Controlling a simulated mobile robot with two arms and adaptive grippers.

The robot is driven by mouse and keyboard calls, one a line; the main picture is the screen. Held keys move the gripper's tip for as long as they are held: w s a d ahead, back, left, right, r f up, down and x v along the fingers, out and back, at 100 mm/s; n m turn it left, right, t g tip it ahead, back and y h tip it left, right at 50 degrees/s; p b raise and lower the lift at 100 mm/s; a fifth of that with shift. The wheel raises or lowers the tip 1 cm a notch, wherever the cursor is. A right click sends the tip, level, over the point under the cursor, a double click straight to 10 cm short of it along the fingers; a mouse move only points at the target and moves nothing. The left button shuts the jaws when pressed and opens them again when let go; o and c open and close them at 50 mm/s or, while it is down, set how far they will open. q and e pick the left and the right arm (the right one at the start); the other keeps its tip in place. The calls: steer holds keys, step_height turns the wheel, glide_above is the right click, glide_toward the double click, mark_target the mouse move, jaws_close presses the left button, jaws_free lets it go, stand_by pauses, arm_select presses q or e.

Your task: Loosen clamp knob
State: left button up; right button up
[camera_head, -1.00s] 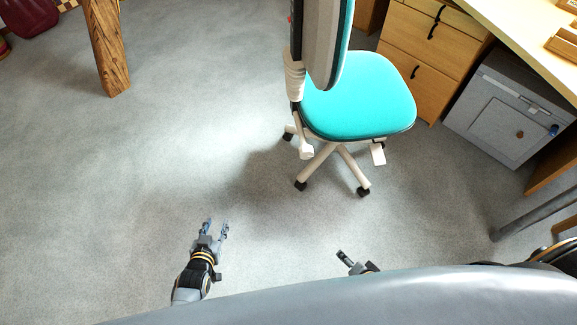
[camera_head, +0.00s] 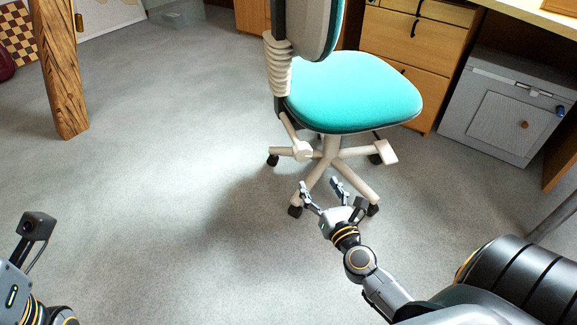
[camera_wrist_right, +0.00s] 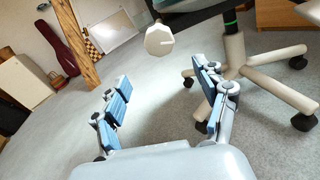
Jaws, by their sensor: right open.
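A pale, many-sided knob (camera_wrist_right: 160,40) shows in the right wrist view, beyond and between my open fingers. In the head view a pale knob (camera_head: 303,151) sits at the end of a bar below the back of the turquoise office chair (camera_head: 352,92). It looks like the same knob. My right gripper (camera_head: 322,188) is open and empty in front of the chair's base, apart from the knob; its two fingers also show in the right wrist view (camera_wrist_right: 160,92). Part of my left arm shows at the lower left, its fingers out of the picture. No clamp is clearly visible.
A wooden post (camera_head: 62,75) stands at the far left. Wooden drawers (camera_head: 412,55) and a grey cabinet (camera_head: 508,110) stand behind the chair on the right. The chair's castor legs spread near my right gripper. The grey floor (camera_head: 160,150) to the left is clear.

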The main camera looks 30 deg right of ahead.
mark_target(304, 157)
steer(key=x, duration=1.4)
steer(key=shift+s, duration=0.1)
steer(key=c, duration=1.2)
